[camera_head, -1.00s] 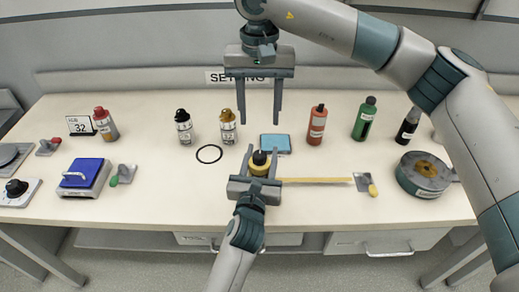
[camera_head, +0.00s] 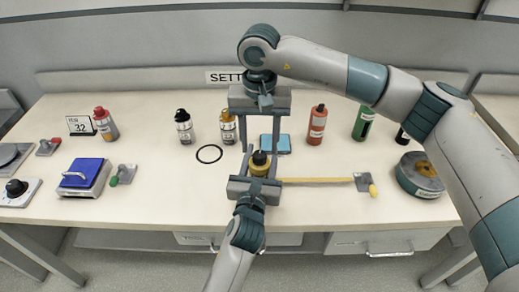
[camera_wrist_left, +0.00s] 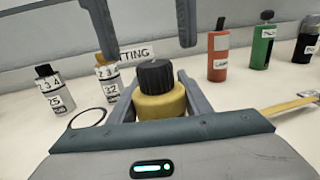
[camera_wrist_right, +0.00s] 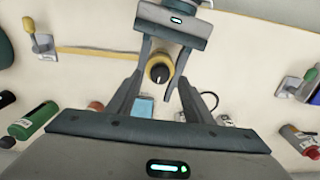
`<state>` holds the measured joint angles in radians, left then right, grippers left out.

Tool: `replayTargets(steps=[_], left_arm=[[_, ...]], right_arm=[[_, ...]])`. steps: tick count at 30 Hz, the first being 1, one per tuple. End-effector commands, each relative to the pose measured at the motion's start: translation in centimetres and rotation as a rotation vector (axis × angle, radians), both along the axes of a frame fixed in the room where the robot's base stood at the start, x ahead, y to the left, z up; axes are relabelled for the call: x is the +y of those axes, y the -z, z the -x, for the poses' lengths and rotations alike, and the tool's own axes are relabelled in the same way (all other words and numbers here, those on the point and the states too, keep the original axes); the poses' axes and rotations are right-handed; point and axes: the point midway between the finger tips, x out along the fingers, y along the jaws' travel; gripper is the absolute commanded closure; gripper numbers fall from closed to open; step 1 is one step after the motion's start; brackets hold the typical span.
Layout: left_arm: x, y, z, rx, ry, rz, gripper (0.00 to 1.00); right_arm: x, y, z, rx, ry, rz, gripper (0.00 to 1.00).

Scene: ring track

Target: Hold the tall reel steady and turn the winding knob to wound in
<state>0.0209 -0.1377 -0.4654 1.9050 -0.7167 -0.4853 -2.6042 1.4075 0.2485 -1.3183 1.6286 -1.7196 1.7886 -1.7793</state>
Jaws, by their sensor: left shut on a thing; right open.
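The tall reel (camera_head: 259,166) has a yellow drum and a black winding knob (camera_wrist_left: 156,75) on top, and it stands upright on the bench. My left gripper (camera_wrist_left: 160,88) is shut on the yellow drum, one finger on each side. My right gripper (camera_head: 260,142) points down above the reel, open and empty, its fingers on either side of the knob and higher than it. A pale pointer mark shows on the knob in the right wrist view (camera_wrist_right: 159,75). A yellow strip (camera_head: 315,180) runs from beside the reel to a grey bracket.
The bracket (camera_head: 363,181) has a yellow knob. A black ring (camera_head: 209,154) lies left of the reel, and a blue pad (camera_head: 276,143) lies behind it. Bottles, including a red one (camera_head: 317,125), stand farther back. A round grey-green reel (camera_head: 420,174) sits at right. The front bench is mostly clear.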

Motion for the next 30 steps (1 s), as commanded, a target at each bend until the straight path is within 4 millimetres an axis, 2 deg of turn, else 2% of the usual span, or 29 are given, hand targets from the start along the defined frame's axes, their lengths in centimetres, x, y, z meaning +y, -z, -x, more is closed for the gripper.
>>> replayTargets(steps=[3, 7, 18, 19, 24, 30], left_arm=[[0.0, 0.0, 0.0, 0.001, 0.0, 0.0, 0.83], [0.0, 0.0, 0.0, 0.001, 0.0, 0.0, 0.83], [0.0, 0.0, 0.0, 0.001, 0.0, 0.0, 0.83], [0.0, 0.0, 0.0, 0.001, 0.0, 0.0, 0.83], [0.0, 0.0, 0.0, 0.001, 0.0, 0.0, 0.83], [0.0, 0.0, 0.0, 0.001, 0.0, 0.0, 0.83]], right_arm=[[0.0, 1.6, 0.0, 0.002, 0.0, 0.0, 0.53], [0.0, 2.6, 0.0, 0.0, 0.0, 0.001, 0.53], [0.0, 3.0, 0.0, -0.001, 0.0, 0.0, 0.53], [0.0, 3.0, 0.0, -0.001, 0.0, 0.0, 0.56], [0.0, 3.0, 0.0, 0.0, -0.001, 0.0, 0.95], [0.0, 3.0, 0.0, -0.001, 0.003, 0.0, 0.95]])
